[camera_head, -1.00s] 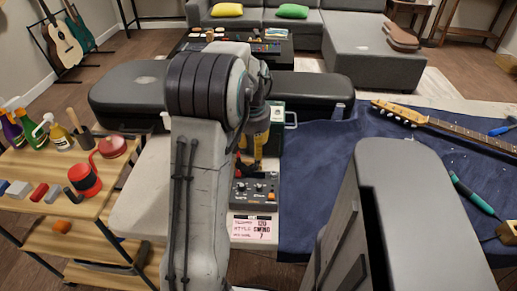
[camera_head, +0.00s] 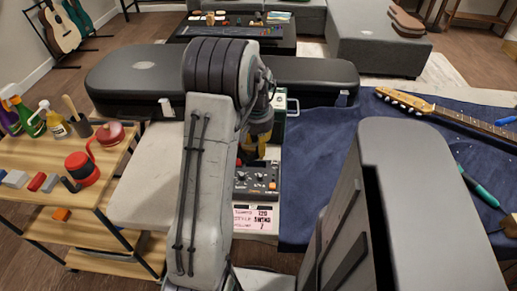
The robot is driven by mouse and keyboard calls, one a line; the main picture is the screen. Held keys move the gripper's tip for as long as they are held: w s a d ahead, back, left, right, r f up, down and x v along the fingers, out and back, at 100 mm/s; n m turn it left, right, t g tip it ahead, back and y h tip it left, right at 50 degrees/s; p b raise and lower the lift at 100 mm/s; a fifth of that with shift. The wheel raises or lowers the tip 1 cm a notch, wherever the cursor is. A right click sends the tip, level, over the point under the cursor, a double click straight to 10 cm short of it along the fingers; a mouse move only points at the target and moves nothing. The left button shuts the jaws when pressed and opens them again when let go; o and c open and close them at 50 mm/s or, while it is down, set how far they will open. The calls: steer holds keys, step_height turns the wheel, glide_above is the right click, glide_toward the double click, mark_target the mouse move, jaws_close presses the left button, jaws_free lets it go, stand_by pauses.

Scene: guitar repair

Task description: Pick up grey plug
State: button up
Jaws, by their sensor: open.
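I cannot make out a grey plug in this view; it may be hidden behind my arm or too small to tell. My gripper (camera_head: 247,155) points down just above the back of a dark control box with knobs (camera_head: 257,179). My arm covers its left side, and a yellow part shows above the fingers. It is open, and I see nothing held in it. I cannot tell whether it touches the box.
A written card (camera_head: 254,217) lies before the box. A green case (camera_head: 280,112) stands behind. A long black case (camera_head: 130,78) lies across the back. A guitar neck (camera_head: 460,117) and green-handled tool (camera_head: 478,187) lie on the blue cloth (camera_head: 325,150). A wooden shelf (camera_head: 75,160) stands left.

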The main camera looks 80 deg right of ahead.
steer(key=shift+f, duration=0.25)
steer(key=shift+c, duration=0.3)
jaws_close()
